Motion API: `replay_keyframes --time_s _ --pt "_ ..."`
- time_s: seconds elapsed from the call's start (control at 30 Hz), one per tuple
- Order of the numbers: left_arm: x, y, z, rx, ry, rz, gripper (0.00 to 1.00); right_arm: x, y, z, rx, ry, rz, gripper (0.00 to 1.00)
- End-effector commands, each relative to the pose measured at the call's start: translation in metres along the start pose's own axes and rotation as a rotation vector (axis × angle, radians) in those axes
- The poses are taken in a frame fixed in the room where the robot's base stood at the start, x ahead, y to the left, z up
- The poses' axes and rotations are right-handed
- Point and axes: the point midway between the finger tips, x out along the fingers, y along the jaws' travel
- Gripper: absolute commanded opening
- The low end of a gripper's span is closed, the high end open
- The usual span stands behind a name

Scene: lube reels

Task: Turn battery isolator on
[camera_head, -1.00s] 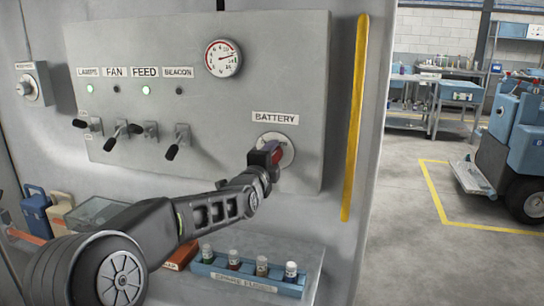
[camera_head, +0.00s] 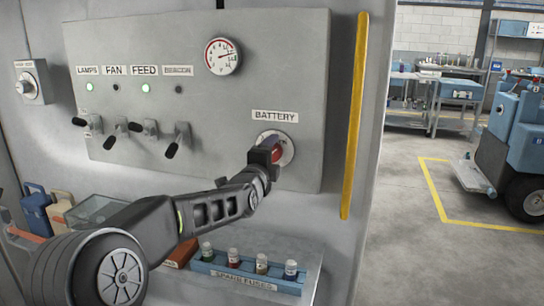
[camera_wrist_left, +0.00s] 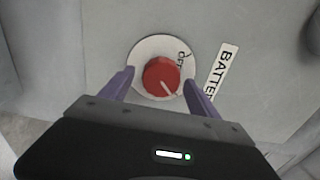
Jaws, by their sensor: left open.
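The battery isolator is a red round knob (camera_wrist_left: 161,77) on a pale round plate (camera_wrist_left: 140,52), under the BATTERY label (camera_head: 275,116) on the grey panel. In the left wrist view a white mark on the knob points down and right, and part of the word OFF shows on the plate. My left gripper (camera_wrist_left: 160,85) is open, with one purple finger on each side of the knob. I cannot tell whether the fingers touch it. In the head view the gripper hides part of the knob (camera_head: 277,153). My right gripper is not in view.
Several black-handled levers (camera_head: 150,129) and a gauge (camera_head: 223,57) are on the panel left of the isolator. A shelf below holds a blue tray of spare fuses (camera_head: 245,278). A yellow bar (camera_head: 354,120) runs down the right edge.

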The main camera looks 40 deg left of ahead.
Motion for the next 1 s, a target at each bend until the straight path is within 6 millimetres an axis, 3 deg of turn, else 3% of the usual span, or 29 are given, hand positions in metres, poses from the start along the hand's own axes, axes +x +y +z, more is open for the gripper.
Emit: replay_keyframes --time_s 0.23,0.63,1.0 --pt "-0.012 0.000 0.000 -0.001 0.000 -0.002 0.71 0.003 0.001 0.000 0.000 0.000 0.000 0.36" --pt "-0.072 0.001 0.000 0.000 0.000 -0.001 0.71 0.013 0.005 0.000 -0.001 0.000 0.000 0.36" --pt "-0.078 0.001 0.000 0.000 0.000 0.001 0.71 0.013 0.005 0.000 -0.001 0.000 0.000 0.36"
